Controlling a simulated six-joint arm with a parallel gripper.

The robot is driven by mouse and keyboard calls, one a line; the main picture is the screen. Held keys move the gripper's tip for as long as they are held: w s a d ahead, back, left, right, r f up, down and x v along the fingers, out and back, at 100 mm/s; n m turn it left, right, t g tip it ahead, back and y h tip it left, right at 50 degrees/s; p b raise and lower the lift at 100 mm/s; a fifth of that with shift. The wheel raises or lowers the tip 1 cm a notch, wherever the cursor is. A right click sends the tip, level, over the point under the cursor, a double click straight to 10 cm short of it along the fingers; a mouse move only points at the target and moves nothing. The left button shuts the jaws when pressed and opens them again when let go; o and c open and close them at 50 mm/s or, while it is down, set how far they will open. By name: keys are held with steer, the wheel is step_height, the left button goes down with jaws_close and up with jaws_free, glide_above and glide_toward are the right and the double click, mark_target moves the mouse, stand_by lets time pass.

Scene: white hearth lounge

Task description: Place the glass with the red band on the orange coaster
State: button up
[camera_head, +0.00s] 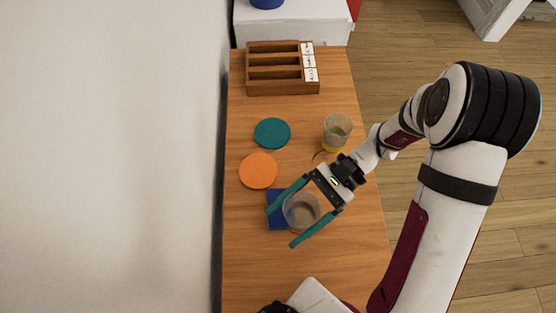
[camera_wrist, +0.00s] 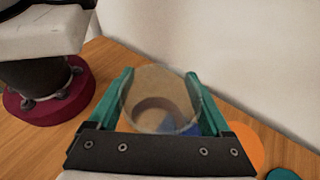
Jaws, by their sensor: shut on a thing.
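My gripper (camera_head: 281,227) is shut on a clear glass (camera_head: 303,211), with a teal finger on either side of it. The wrist view also shows this glass (camera_wrist: 160,92) between the fingers, with a brownish ring in it. I cannot clearly tell its band colour. In the head view the glass overlaps the right part of a blue square coaster (camera_head: 275,222); its height above the table is unclear. The round orange coaster (camera_head: 258,171) lies bare, up and left of the glass. Part of it shows at the lower right in the wrist view (camera_wrist: 245,148).
A round teal coaster (camera_head: 272,133) lies just beyond the orange one. A glass with a yellow band (camera_head: 338,131) stands to the right, near my wrist. A wooden compartment tray (camera_head: 283,89) is at the far end. A white wall (camera_head: 150,150) borders the table's left side.

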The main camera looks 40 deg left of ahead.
steer(key=w+a+r+m+t+y, duration=0.3)
steer(key=w+a+m+t+y, duration=0.1)
steer(key=w+a+m+y, duration=0.15)
steer(key=w+a+r+m+t+y, duration=0.3)
steer(key=w+a+m+t+y, duration=0.15)
steer(key=w, duration=0.25)
steer(key=m, duration=0.1)
glide_above(248, 167)
steer(key=shift+g+h, duration=0.3)
steer(key=shift+g, duration=0.05)
step_height(248, 167, down, 11)
steer(key=shift+r, duration=0.2)
steer(key=shift+f, duration=0.3)
